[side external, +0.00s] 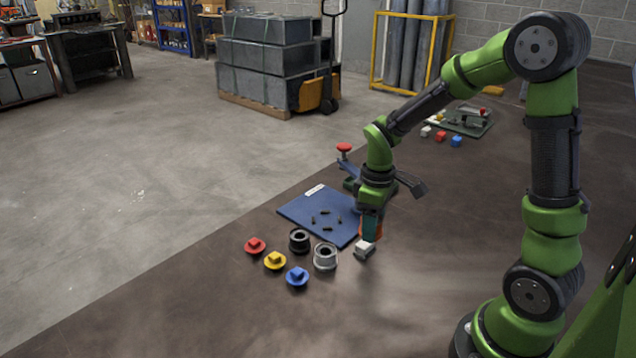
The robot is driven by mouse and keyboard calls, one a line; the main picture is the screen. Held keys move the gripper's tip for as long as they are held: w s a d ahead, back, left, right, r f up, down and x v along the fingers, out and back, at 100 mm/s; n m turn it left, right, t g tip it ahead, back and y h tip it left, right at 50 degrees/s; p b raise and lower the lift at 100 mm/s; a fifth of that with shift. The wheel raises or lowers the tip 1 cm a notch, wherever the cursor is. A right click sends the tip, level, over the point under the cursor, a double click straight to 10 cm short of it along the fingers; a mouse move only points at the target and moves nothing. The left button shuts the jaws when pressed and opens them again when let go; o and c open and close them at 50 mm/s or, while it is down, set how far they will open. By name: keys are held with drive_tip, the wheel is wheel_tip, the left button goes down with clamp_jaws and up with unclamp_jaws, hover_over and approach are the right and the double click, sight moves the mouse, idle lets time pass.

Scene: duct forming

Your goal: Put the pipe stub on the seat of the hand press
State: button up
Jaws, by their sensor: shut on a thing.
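My gripper (368,236) points down over the table, just right of the blue mat. It is shut on a small pale grey piece (364,249), which I take to be the pipe stub. The piece shows below the fingertips, close to the table top; I cannot tell whether it touches. The hand press (347,167) stands behind my gripper, with a red knob on top and a blue lever. My arm hides part of the press, and its seat cannot be made out.
A blue mat (300,212) holds several small dark pieces. In front are a black ring (299,241), a grey ring (325,257), and red (255,246), yellow (275,261) and blue (297,277) flanged plugs. Small coloured blocks (440,136) lie farther back. The front table is clear.

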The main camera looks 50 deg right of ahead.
drive_tip(key=shift+s+f, duration=0.25)
drive_tip(key=shift+f, duration=0.15)
hover_over(328, 221)
drive_tip(key=shift+f, duration=2.5)
drive_tip(key=shift+f, duration=0.1)
